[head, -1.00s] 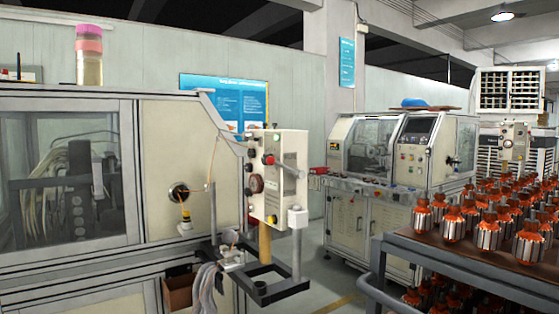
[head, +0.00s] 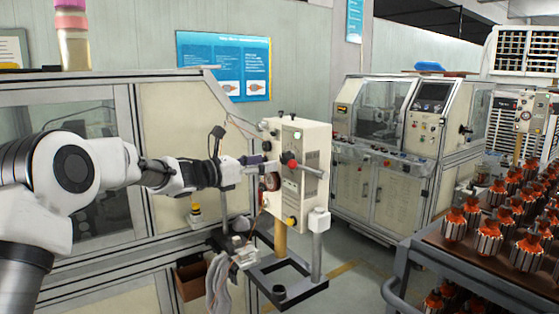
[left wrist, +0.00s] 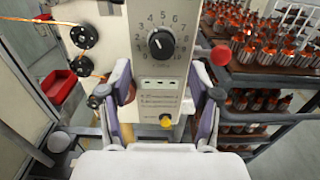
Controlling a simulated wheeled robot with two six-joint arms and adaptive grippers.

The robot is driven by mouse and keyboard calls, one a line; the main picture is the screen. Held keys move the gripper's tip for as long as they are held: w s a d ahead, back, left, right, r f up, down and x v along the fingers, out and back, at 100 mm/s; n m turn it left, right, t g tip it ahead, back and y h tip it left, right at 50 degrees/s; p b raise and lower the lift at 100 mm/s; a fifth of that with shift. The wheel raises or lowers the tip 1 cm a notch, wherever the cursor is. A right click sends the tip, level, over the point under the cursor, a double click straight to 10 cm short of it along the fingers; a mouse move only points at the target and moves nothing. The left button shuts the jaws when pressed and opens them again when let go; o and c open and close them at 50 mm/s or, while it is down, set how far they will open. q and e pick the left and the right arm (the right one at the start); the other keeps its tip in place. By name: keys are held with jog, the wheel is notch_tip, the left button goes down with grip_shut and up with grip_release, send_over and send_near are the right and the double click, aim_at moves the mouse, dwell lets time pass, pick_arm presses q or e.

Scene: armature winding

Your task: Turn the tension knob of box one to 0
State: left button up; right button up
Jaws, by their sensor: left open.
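The tension knob (left wrist: 161,43) is a round black knob on a numbered dial on a cream panel, in the upper middle of the left wrist view. I cannot read its pointer clearly. The panel belongs to the cream box (head: 302,140) on a stand, in the middle of the head view. My left gripper (left wrist: 164,92) is open in front of the panel, its fingers below the knob in the wrist view and holding nothing. In the head view the left gripper (head: 257,165) is at the box's left side. My right gripper is not in view.
A red ball (left wrist: 220,55) and a yellow button (left wrist: 165,120) are close to the fingers. Black wire pulleys (left wrist: 84,37) are left of the panel. A cart (head: 460,260) of orange-topped armatures stands at right. A second machine (head: 400,150) stands behind.

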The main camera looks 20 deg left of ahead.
aim_at(282, 160)
pick_arm(q)
jog(key=p+x, duration=0.2)
jog(key=x, duration=0.4)
jog(key=shift+s+d, duration=0.1)
jog(key=shift+d, duration=0.05)
jog(key=shift+c, duration=0.6)
jog(key=c, duration=1)
jog(key=shift+c, duration=0.2)
